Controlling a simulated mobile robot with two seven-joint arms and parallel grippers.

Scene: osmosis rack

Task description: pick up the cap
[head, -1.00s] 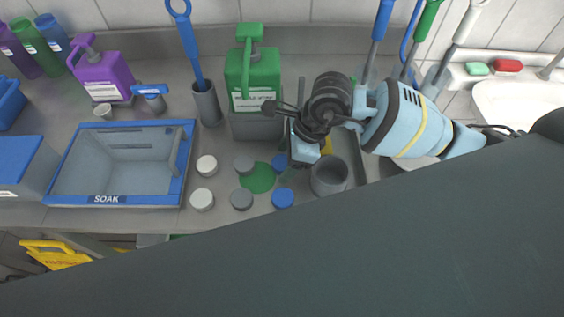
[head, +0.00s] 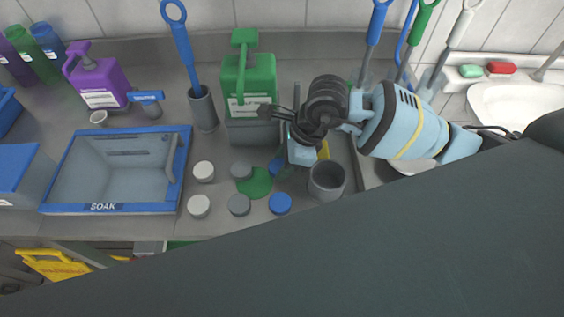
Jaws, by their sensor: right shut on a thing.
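Several round caps lie on the grey counter in two colour groups and a blue pair. The upper blue cap (head: 275,167) is partly hidden by my right gripper (head: 287,171). That gripper reaches down from the right, shut on this blue cap; the wrist hides much of the grip. A second blue cap (head: 280,203) lies nearer the front. Two grey caps (head: 241,171) and two white caps (head: 203,171) lie to the left. A green disc (head: 255,183) lies flat between the grey and blue caps. My left gripper is not in view.
A grey cup (head: 327,180) stands just right of the caps. A green jug (head: 249,85) and a brush holder (head: 204,108) stand behind. The blue-rimmed SOAK tray (head: 110,208) is at left. A sink (head: 520,105) is at right.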

